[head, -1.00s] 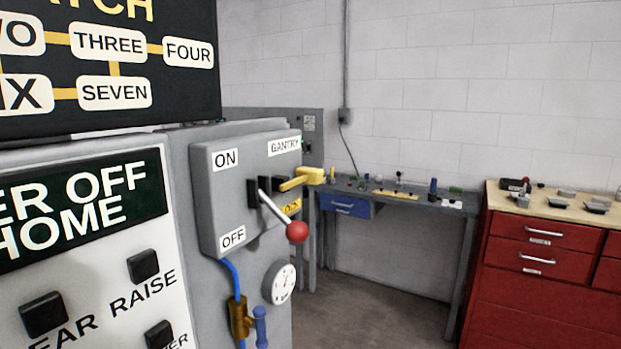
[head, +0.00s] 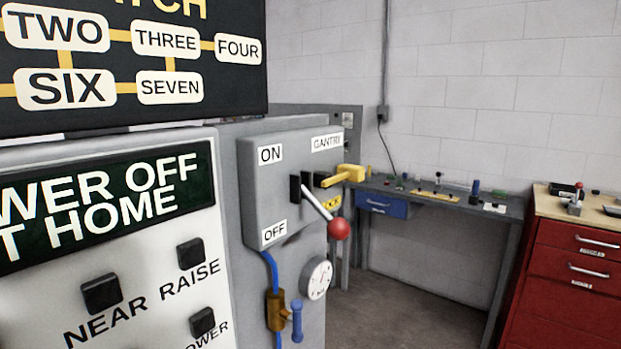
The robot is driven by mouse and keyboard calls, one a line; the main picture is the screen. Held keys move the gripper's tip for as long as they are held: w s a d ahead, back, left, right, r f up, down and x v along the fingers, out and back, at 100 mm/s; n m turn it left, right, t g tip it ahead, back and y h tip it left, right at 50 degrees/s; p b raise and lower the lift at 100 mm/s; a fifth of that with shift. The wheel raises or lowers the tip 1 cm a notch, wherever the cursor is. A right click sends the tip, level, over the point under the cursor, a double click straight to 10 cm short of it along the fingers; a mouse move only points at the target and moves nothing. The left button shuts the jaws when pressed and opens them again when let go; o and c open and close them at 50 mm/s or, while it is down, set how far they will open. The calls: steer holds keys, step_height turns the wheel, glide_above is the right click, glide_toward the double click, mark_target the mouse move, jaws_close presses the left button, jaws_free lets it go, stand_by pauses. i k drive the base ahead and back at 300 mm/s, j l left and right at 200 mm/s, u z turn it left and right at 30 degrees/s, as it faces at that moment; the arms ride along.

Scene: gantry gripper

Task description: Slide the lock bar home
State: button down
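A grey switch box (head: 262,190) marked ON, OFF and GANTRY is at the middle of the head view. A yellow bar with a block-like end (head: 344,175) sticks out from its right part, and it looks like the lock bar. A small yellow label (head: 334,200) is below it, too small to read surely. A lever with a red ball knob (head: 339,229) slants down to the right from a dark slot, its knob nearer the OFF end. My gripper is not in view, and nothing is seen touching the bar or lever.
A button panel (head: 150,235) with NEAR and RAISE buttons fills the lower left, under a black numbered board (head: 130,95). A round gauge (head: 318,278) and a blue-handled valve (head: 297,318) are below the box. A workbench (head: 480,212) and red cabinet (head: 570,275) stand behind right.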

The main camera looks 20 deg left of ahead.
mark_target(352, 173)
steer(key=i+l+u, duration=0.1)
steer(key=u, duration=0.3)
steer(key=i+l+u, duration=0.2)
steer(key=u, duration=0.2)
steer(key=i+l+u, duration=0.2)
steer(key=i+l, duration=0.2)
steer(key=l, duration=0.25)
steer(key=i+l+u, duration=0.1)
steer(key=l, duration=0.25)
steer(key=i+l, duration=0.25)
steer(key=i+l+u, duration=0.15)
steer(key=l, duration=0.3)
